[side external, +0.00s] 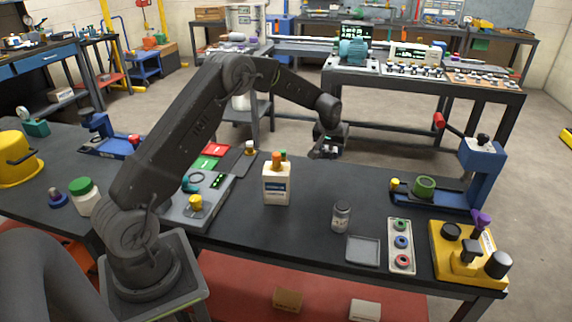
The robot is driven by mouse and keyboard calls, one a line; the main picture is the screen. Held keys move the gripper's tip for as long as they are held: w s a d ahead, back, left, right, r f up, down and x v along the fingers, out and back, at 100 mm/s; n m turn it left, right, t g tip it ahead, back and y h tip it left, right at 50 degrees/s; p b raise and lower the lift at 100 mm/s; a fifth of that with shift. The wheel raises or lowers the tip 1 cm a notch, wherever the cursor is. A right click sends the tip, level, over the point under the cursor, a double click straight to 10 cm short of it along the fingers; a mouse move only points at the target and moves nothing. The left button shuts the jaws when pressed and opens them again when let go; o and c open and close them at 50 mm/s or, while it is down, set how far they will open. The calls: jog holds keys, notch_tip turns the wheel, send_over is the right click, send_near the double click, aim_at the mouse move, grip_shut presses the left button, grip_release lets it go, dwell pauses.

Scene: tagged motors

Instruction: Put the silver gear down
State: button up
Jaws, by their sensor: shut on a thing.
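My gripper (322,152) hangs at the end of my arm, above the back edge of the dark workbench (310,238). It is shut on a small grey thing at its fingertips, which I take to be the silver gear. The gear is mostly hidden by the gripper, and its teeth are too small to make out. The gripper is apart from the bench top. A shallow grey square tray (363,250) lies empty at the front right of the bench, in front of my gripper.
A white bottle with an orange cap (276,184) and a grey jar (341,217) stand mid-bench. Right are a button panel (401,246), a yellow fixture (468,262) and a blue press (481,170). The bench between bottle and press is largely clear.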

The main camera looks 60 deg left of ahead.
notch_tip(320, 180, up, 5)
jog(key=shift+r, duration=0.1)
jog(key=s+a+n+g+y, duration=0.1)
jog(key=s+a+n, duration=0.2)
jog(key=s+a, duration=0.8)
jog(key=s+a+n+g+y, duration=0.1)
jog(key=s+a+n, duration=0.3)
jog(key=s+a, duration=0.75)
jog(key=shift+m+h, duration=0.3)
jog(key=d+f, duration=0.1)
jog(key=f, duration=0.3)
jog(key=s+d+f, duration=0.1)
jog(key=f, duration=0.3)
jog(key=d+f, duration=0.1)
jog(key=f, duration=0.4)
jog(key=shift+s, duration=0.35)
jog(key=shift+f, duration=0.25)
jog(key=shift+f, duration=0.15)
jog(key=shift+f, duration=0.1)
jog(key=o, duration=1.1)
jog(key=shift+f, duration=0.1)
jog(key=shift+c, duration=0.2)
